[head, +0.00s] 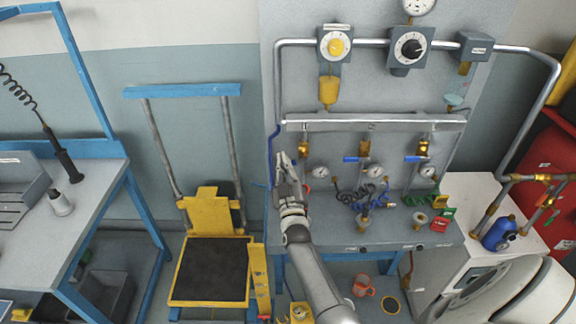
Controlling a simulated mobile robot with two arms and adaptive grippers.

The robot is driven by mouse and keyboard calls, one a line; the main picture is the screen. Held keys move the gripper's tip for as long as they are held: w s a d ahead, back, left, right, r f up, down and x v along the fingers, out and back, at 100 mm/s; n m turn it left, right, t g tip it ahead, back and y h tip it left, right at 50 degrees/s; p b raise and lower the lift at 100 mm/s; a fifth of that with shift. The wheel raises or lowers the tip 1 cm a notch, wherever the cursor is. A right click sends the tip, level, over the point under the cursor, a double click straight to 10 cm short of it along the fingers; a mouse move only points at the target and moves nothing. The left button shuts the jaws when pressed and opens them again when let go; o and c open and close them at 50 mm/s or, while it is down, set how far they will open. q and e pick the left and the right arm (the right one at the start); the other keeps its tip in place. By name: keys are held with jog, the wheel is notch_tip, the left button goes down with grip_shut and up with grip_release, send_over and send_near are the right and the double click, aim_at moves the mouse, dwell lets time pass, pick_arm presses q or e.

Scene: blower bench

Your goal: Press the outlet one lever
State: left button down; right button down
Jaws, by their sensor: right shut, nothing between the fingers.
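My right gripper (287,161) is shut and empty, raised in front of the left end of the bench panel. A grey manifold bar (385,124) crosses the panel with three brass outlet valves below it. The leftmost brass valve (303,147) is just right of my fingertips. Its lever cannot be made out and may be behind the gripper. The middle valve's blue lever (351,159) and the right valve's blue lever (411,159) lie roughly level. I cannot tell whether my gripper touches anything. My left gripper is not in view.
Gauges (319,172), coiled hoses (352,195) and fittings sit along the bench (390,236) under the outlets. A yellow and black cart (212,267) stands left of my arm. A blue-framed workbench (92,187) is at far left. A red mug (362,285) is below the bench.

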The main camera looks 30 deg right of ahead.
jog(key=shift+d+f+b, duration=0.15)
jog(key=shift+f+b, duration=0.65)
jog(key=shift+f, duration=0.25)
jog(key=shift+d+f+b, duration=0.1)
jog(key=shift+f+b, duration=0.7)
jog(key=shift+f, duration=0.25)
jog(key=shift+s+d, duration=0.1)
